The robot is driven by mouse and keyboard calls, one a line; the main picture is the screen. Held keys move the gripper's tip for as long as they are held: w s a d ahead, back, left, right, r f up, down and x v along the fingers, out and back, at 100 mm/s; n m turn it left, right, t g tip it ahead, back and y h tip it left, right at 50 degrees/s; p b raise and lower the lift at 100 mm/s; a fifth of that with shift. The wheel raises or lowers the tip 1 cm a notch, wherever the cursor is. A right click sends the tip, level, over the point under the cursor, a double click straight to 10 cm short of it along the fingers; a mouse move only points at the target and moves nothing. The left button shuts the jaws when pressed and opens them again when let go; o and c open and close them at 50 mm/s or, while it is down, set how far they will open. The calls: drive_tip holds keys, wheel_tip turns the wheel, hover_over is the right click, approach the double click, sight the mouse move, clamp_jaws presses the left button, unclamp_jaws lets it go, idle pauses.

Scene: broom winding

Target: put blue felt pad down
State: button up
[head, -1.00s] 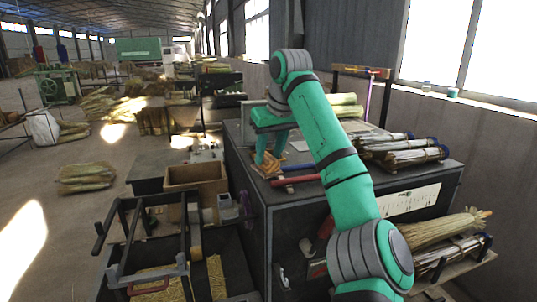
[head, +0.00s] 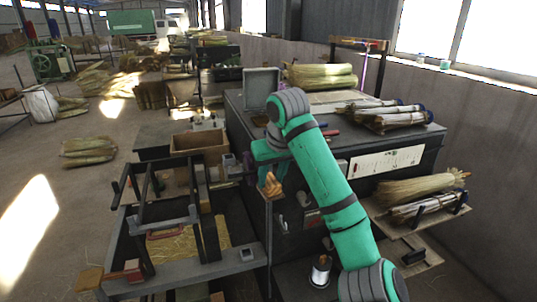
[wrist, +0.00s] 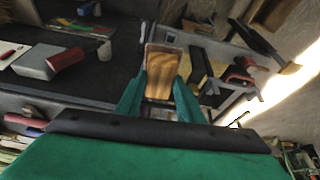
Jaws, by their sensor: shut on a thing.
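My gripper (head: 268,170) is shut on a wood-brown block (head: 270,185) and holds it in the air, off the left front edge of the dark cabinet. In the wrist view the block (wrist: 163,75) sits between the two green fingers of my gripper (wrist: 160,88), its grained face toward the camera. No blue felt shows on the side I see; the block's far side is hidden. I cannot pick out a blue felt pad elsewhere.
The dark cabinet (head: 390,165) carries straw bundles (head: 320,76) and several tied bundles (head: 385,115). A grey bench (head: 190,268) with a dark frame stands at front left, with a cardboard box (head: 200,143) behind it. Open floor (head: 75,195) lies at far left.

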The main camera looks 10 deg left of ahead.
drive_tip(key=s+d+f+m, duration=0.2)
drive_tip(key=s+f, duration=0.5)
drive_tip(key=f, duration=1.1)
drive_tip(key=s+d+f+m+h, duration=0.1)
drive_tip(key=s+f, duration=0.7)
drive_tip(key=f, duration=1.1)
drive_tip(key=s+d+f+m+h, duration=0.1)
drive_tip(key=s+f, duration=0.6)
drive_tip(key=f, duration=1.1)
drive_tip(key=shift+s+d+f+m, duration=0.15)
drive_tip(key=shift+s+d+m, duration=0.25)
drive_tip(key=shift+d+m, duration=0.65)
drive_tip(key=shift+s, duration=0.15)
